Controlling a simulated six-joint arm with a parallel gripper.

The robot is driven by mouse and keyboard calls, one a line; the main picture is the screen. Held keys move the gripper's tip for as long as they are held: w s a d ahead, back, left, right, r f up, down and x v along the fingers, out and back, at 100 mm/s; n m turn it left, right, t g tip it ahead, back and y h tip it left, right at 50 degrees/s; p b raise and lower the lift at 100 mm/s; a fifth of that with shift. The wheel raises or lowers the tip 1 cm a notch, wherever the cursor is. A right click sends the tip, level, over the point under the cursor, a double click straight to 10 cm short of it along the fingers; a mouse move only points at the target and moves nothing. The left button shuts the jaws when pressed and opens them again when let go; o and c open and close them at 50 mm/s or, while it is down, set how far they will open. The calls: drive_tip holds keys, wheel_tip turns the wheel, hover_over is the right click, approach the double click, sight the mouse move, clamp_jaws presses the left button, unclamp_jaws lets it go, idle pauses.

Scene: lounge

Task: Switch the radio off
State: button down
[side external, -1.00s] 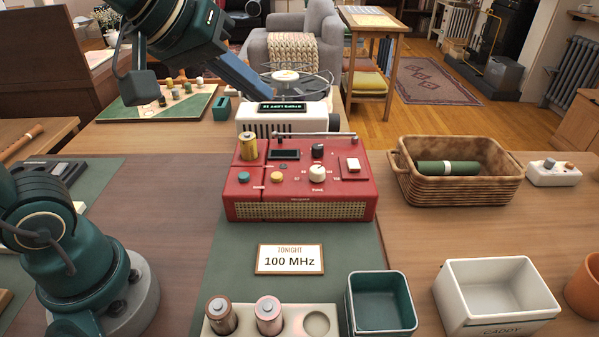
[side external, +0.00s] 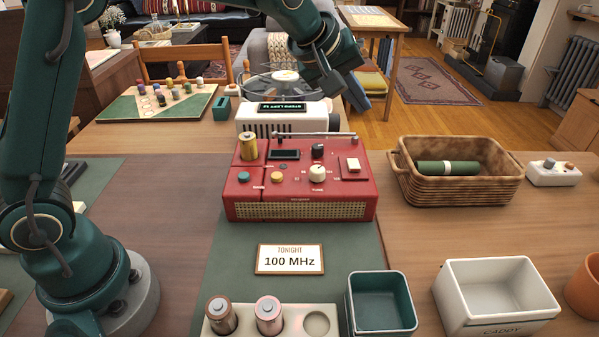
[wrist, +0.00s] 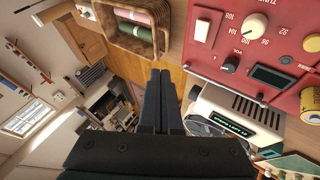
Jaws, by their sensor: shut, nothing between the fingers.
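The red radio (side external: 300,207) stands on the green mat. Its top carries a white rocker switch (side external: 352,166) in a red square plate at the right, a cream tuning knob (side external: 317,172), a small black volume knob (side external: 318,151) and a dark display (side external: 284,155). In the wrist view the rocker (wrist: 202,30) and the dark display (wrist: 270,77) show at the upper right. My gripper (side external: 359,99) is shut and empty, behind and above the radio's right side, apart from it. Its closed fingers (wrist: 160,74) show in the wrist view.
A white device (side external: 262,120) with a lit display stands behind the radio. A wicker basket (side external: 465,190) with a green roll is at the right. A yellow cylinder (side external: 248,148) stands on the radio. A teal bin (side external: 382,325) and white caddy (side external: 500,315) are in front.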

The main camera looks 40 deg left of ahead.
sight(351, 167)
idle(0.3)
drive_tip(key=shift+s+d+f, duration=0.15)
drive_tip(key=shift+f, duration=1.3)
drive_tip(key=shift+s+d+f, duration=0.15)
drive_tip(key=shift+f, duration=1.3)
drive_tip(key=shift+s+d+f, duration=0.15)
drive_tip(key=shift+f, duration=1.3)
drive_tip(key=shift+f, duration=0.1)
drive_tip(key=shift+f, duration=0.3)
drive_tip(key=shift+s+d+f, duration=0.1)
drive_tip(key=shift+f, duration=0.2)
drive_tip(key=shift+r, duration=0.1)
drive_tip(key=shift+r, duration=0.65)
drive_tip(key=shift+r, duration=0.1)
drive_tip(key=shift+w+a+r, duration=0.1)
drive_tip(key=shift+a+r, duration=0.05)
drive_tip(key=shift+r, duration=0.65)
drive_tip(key=shift+w+a+r, duration=0.1)
drive_tip(key=shift+w+r, duration=0.05)
drive_tip(key=shift+r, duration=0.6)
drive_tip(key=shift+w+a+r, duration=0.1)
drive_tip(key=shift+a+r, duration=0.05)
drive_tip(key=shift+r, duration=0.65)
